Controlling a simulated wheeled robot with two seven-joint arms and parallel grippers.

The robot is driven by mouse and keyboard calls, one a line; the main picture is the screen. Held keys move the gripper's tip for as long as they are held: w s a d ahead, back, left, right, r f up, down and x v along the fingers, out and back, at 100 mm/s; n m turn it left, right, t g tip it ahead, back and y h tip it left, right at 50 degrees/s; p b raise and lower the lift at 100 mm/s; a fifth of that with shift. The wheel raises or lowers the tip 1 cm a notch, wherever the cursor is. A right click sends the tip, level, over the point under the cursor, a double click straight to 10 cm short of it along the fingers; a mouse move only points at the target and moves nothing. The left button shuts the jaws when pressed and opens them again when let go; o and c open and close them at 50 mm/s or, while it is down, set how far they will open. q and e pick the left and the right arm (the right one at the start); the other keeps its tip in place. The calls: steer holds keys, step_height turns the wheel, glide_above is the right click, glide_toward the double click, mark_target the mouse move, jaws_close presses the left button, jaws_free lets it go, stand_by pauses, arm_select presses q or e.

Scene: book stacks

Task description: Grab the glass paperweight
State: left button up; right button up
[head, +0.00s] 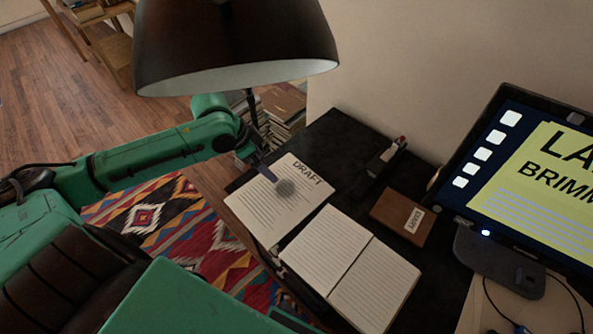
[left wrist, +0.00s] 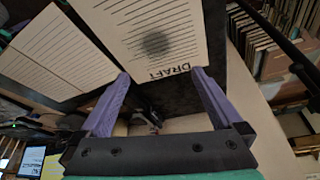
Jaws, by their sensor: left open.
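The glass paperweight (head: 286,188) is a small, round, greyish clear ball. It sits on the printed page marked DRAFT (head: 262,215) on the black desk. In the left wrist view the paperweight (left wrist: 156,43) is a dark, blurry round spot on the page. My left gripper (head: 264,171) is just above the page, at the upper left of the paperweight. In the left wrist view its two purple fingers (left wrist: 161,73) are spread apart with nothing between them, and the paperweight lies beyond their tips. My right gripper is not in view.
An open notebook (head: 325,246) lies in front of the page. A brown labelled box (head: 403,215), a dark holder with pens (head: 383,160) and a monitor (head: 530,180) stand to the right. A large dark lamp shade (head: 235,45) hangs above. Book stacks (head: 284,108) are behind.

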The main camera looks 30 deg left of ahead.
arm_select(q)
glide_above(281, 184)
steer(key=s+a, duration=0.1)
steer(key=s, duration=0.2)
step_height(281, 184, down, 6)
steer(key=shift+s, duration=0.1)
steer(key=x, duration=0.3)
steer(key=w+x, duration=0.1)
steer(key=x, duration=0.2)
steer(key=shift+w+a+r, duration=0.15)
steer(key=shift+r, duration=0.05)
steer(key=shift+f, duration=0.35)
steer(key=shift+w, duration=0.1)
steer(key=c, duration=0.4)
jaws_close()
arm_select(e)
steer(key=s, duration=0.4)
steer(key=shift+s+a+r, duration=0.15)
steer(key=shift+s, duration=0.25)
